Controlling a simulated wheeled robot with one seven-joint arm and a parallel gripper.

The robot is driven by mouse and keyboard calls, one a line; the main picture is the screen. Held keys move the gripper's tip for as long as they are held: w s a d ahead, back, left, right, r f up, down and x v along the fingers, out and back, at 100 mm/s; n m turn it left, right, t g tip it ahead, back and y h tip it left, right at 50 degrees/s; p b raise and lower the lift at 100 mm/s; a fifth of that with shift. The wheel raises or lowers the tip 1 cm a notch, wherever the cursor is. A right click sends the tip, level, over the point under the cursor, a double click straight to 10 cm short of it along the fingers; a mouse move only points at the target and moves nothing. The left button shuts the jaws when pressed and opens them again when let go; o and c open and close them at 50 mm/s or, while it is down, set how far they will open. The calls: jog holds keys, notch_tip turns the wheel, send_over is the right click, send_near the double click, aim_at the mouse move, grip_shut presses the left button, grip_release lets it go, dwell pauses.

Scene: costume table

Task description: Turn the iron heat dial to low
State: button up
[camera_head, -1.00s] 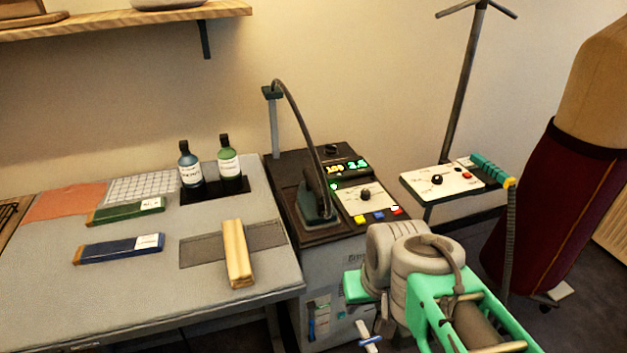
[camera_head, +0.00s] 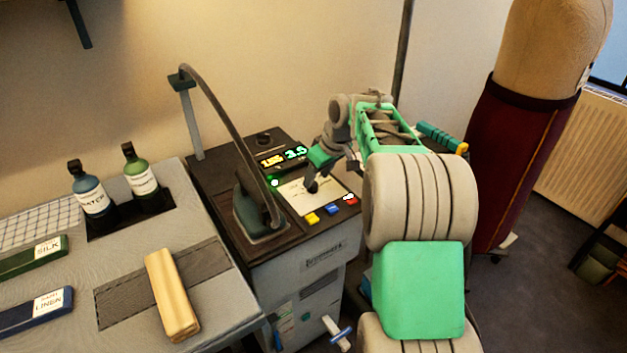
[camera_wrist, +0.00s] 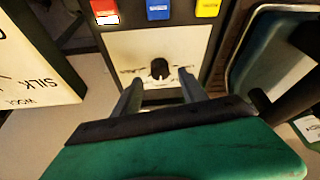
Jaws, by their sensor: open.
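The heat dial (camera_wrist: 160,69) is a small black knob on a white panel (camera_wrist: 140,45) of the ironing station. In the wrist view it appears between my fingertips and slightly beyond them, with a visible gap on each side. My gripper (camera_wrist: 158,77) is open. In the head view my gripper (camera_head: 333,168) is over the white panel, and the dial (camera_head: 312,187) shows dark below it, partly covered. Small print surrounds the dial in the wrist view, but I cannot read its setting. The dark iron (camera_head: 256,207) stands left of the panel.
Red, blue (camera_wrist: 157,9) and yellow buttons line the panel edge. The iron's hose (camera_head: 228,125) arches over the station. A panel with SILK and WOOL print (camera_wrist: 30,65) is at left in the wrist view. Two bottles (camera_head: 95,198) and a wooden block (camera_head: 170,292) are on the left table.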

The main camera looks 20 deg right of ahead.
aim_at(314, 184)
jog(key=x, duration=0.3)
jog(key=shift+a+f, duration=0.1)
jog(key=shift+c, duration=0.2)
grip_shut()
